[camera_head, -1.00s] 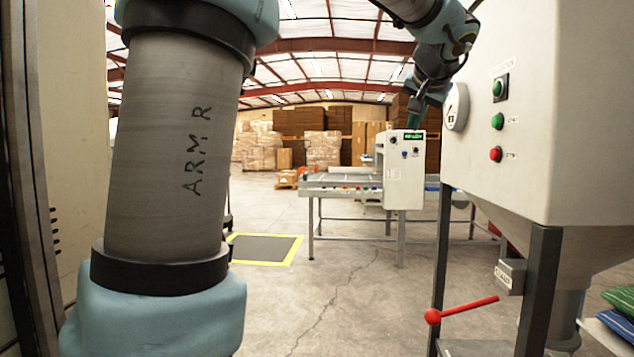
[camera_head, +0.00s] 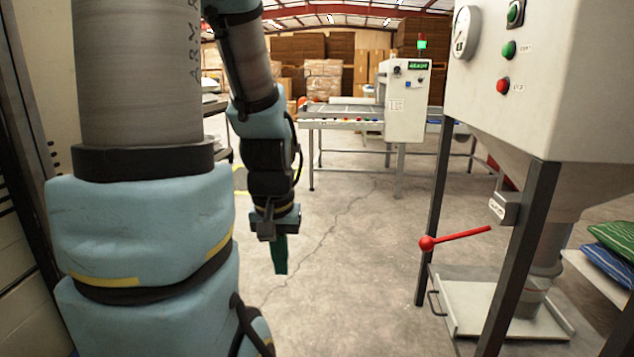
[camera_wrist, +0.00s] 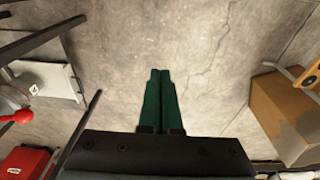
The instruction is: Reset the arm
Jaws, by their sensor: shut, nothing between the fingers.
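My gripper (camera_head: 279,254) hangs below my forearm near the middle of the head view, pointing down over bare concrete floor. Its green fingers are together with nothing between them. In the wrist view the shut fingers (camera_wrist: 160,90) stand out against the grey floor and touch nothing. My arm is bent, with its upper links filling the left of the head view.
The filling machine (camera_head: 545,80) stands at right, with a red lever (camera_head: 460,238) and a base tray (camera_head: 490,305). Striped pillows (camera_head: 610,255) lie beyond it. A conveyor table (camera_head: 340,115) stands behind. The wrist view shows a cardboard box (camera_wrist: 285,115) and a red box (camera_wrist: 25,162).

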